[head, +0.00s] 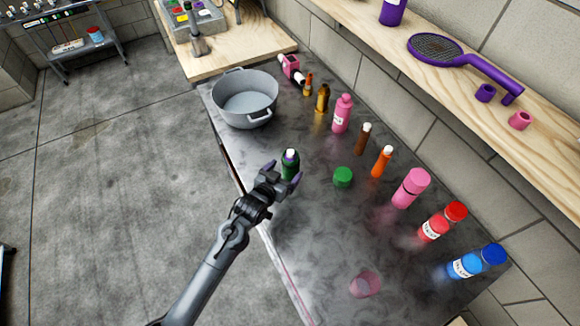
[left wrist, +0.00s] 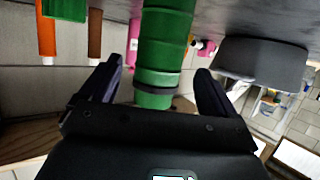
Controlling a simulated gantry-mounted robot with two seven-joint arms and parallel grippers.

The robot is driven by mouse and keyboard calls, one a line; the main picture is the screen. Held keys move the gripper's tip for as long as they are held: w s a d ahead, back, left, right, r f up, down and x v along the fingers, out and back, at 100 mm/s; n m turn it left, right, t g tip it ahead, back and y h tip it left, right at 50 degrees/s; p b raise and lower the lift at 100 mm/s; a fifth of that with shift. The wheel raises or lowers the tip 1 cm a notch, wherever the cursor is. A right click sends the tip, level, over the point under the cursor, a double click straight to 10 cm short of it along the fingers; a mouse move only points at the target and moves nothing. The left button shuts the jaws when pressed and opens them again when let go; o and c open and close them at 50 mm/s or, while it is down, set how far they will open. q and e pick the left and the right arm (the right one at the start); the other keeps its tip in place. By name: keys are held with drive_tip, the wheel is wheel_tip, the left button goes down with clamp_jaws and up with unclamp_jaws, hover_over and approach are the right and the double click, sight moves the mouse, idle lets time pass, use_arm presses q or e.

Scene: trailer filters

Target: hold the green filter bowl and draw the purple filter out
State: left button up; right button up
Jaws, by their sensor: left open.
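The green filter bowl (head: 289,172) stands upright near the left edge of the grey counter, with a pale top and a little purple at its rim. I cannot clearly tell the purple filter from that top. My left gripper (head: 283,174) is open, with its purple-tipped fingers on either side of the bowl. In the left wrist view the ribbed green bowl (left wrist: 165,45) lies between the spread fingers (left wrist: 160,75), with gaps on both sides. A separate round green piece (head: 343,177) lies to the right. My right gripper is not in view.
A grey pot (head: 245,98) stands behind at the left. Several bottles, including a pink one (head: 342,114) and an orange one (head: 381,161), line the wall side. A translucent pink ring (head: 365,284) lies in front. The counter's near middle is mostly clear.

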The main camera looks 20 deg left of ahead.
sight(287, 170)
use_arm(q)
drive_tip(key=shift+b+x, duration=0.3)
drive_tip(key=shift+x, duration=1.95)
drive_tip(key=shift+d, duration=0.1)
drive_tip(key=c, duration=1.1)
drive_tip(key=shift+c, duration=0.2)
